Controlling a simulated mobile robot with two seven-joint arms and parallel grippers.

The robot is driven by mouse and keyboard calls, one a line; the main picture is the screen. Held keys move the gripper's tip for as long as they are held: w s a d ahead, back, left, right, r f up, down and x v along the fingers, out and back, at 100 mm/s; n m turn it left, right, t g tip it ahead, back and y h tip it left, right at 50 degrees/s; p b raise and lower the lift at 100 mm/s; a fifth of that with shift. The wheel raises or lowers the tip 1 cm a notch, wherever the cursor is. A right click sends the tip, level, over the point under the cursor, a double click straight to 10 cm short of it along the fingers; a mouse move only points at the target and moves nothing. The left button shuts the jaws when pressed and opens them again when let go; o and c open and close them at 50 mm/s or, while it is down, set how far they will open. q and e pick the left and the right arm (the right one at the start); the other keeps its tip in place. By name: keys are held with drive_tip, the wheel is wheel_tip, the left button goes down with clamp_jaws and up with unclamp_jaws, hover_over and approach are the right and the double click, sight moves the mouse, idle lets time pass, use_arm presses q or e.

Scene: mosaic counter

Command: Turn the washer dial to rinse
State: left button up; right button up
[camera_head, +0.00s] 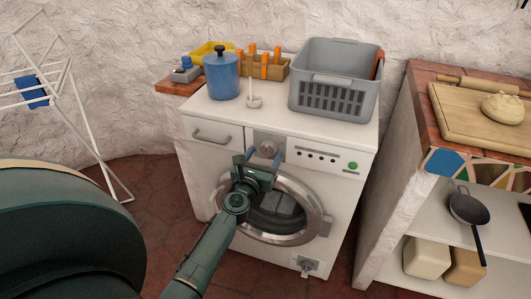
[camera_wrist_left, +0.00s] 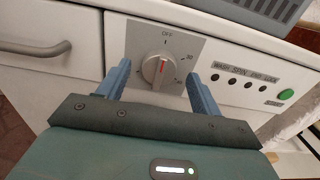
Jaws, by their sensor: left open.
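The washer (camera_head: 335,185) is a white front-loader with a round glass door. The dial also shows in the head view (camera_head: 267,149), partly behind the gripper. My left gripper (camera_head: 257,156) is open in front of the dial. In the left wrist view its blue fingers (camera_wrist_left: 158,72) stand on either side of the knob, with gaps visible. My right gripper is not in view.
Right of the dial are indicator lights (camera_wrist_left: 233,82) and a green button (camera_wrist_left: 286,94). A grey basket (camera_head: 335,80), blue canister (camera_head: 221,76) and wooden rack (camera_head: 262,70) stand on top. A drying rack (camera_head: 75,100) is left; a tiled counter (camera_head: 428,140) is right.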

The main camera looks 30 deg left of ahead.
use_arm(q)
drive_tip(key=shift+x, duration=0.95)
drive_tip(key=c, duration=1)
